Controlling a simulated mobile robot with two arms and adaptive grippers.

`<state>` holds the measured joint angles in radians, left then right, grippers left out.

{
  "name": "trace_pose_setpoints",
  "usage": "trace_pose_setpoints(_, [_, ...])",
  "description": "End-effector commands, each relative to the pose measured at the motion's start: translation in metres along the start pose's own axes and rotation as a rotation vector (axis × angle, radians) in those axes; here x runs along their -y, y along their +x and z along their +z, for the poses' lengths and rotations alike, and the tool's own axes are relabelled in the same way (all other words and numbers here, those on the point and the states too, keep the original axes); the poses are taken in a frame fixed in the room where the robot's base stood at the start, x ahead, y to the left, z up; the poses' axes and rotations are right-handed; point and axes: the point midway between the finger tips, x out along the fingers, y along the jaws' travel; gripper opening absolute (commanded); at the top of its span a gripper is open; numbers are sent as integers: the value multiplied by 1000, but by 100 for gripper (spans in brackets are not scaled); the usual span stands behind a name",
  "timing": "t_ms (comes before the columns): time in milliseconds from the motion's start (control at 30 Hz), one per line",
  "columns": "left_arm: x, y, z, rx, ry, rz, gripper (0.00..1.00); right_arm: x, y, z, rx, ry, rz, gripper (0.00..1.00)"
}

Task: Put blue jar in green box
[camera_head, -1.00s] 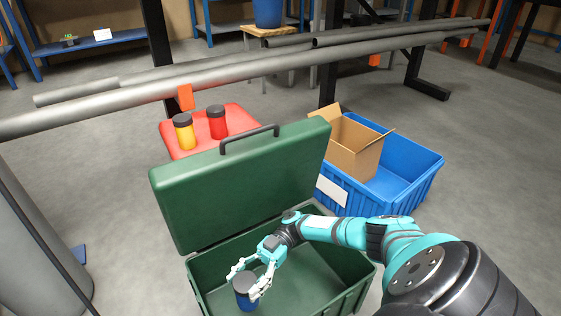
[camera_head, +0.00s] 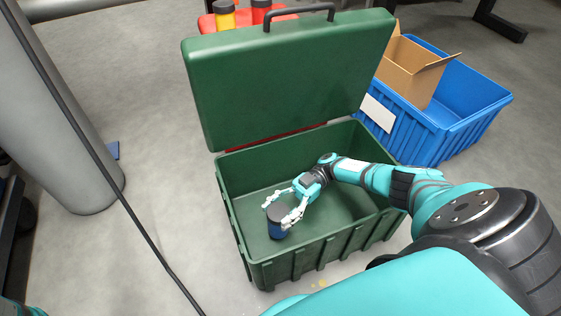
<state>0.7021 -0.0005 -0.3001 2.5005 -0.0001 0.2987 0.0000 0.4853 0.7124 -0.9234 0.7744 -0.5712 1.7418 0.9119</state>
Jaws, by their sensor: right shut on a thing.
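The green box (camera_head: 240,262) stands open on the floor in the head view, its lid (camera_head: 290,85) raised at the back. The blue jar (camera_head: 277,229), with a dark lid, is inside the box's outline near its left front part. My right gripper (camera_head: 279,212) is shut on the jar, one finger on each side of it. The jar looks nearly upright. I cannot tell whether its bottom touches the box floor. My left gripper is not in view.
A blue crate (camera_head: 455,130) with an open cardboard box (camera_head: 412,72) stands to the right. A yellow jar (camera_head: 224,16) and a red jar (camera_head: 261,12) stand on a red surface (camera_head: 206,24) behind the lid. A grey cylinder (camera_head: 55,110) stands at left.

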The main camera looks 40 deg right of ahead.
Motion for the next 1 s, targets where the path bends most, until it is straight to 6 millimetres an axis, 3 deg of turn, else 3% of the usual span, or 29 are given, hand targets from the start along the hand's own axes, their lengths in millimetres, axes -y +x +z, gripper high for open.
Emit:
trace_pose_setpoints(233, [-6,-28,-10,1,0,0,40,-1,0,35,-1,-1,1,0])
trace_pose_setpoints(633, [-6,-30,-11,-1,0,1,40,0,0,38,-1,-1,1,0])
trace_pose_setpoints(667, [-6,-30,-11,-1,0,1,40,0,0,38,1,0,1,55])
trace_pose_setpoints(833, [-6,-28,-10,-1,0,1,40,0,0,37,1,0,1,77])
trace_pose_setpoints(1000, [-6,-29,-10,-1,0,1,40,0,0,37,1,1,1,78])
